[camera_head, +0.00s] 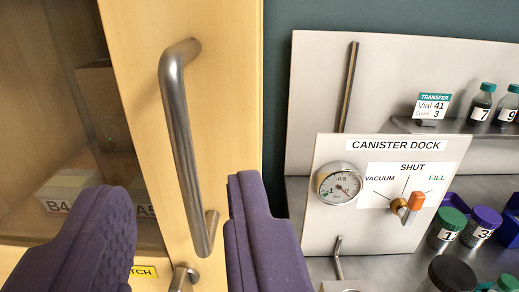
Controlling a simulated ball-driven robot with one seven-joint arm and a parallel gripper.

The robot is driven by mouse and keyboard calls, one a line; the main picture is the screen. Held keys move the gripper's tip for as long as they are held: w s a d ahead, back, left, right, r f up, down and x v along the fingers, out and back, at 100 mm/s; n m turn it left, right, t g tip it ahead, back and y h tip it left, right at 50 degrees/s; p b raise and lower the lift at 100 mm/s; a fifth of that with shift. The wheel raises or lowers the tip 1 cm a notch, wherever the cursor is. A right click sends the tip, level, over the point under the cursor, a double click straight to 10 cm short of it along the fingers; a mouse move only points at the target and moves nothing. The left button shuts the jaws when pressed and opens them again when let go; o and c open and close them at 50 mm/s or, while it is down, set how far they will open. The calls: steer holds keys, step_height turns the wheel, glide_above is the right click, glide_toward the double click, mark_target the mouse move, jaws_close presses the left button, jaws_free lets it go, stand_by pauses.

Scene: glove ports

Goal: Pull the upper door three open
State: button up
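A cabinet door with a light wood frame (225,80) and a glass pane fills the left of the view. It looks shut. A vertical metal bar handle (175,115) stands out from its frame. My gripper (177,190) has two purple fingers spread wide, one on each side of the handle's lower part in the picture. The right finger is close beside the handle's lower end; the left finger is farther off. I see no contact, but depth is hard to judge. No door number is readable, so I cannot tell which door is door three.
A second metal handle (182,279) shows below, near a yellow label (144,272). Labelled boxes (68,190) sit behind the glass. To the right stand a canister dock panel (330,225) with gauge and knob, a vertical rod (347,88), and jars (447,224).

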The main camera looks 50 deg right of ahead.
mark_target(182, 156)
steer(key=x, duration=0.4)
steer(key=shift+w+d+b, duration=0.15)
steer(key=shift+w+b, duration=0.1)
steer(key=shift+b, duration=0.05)
jaws_close()
stand_by(1.1)
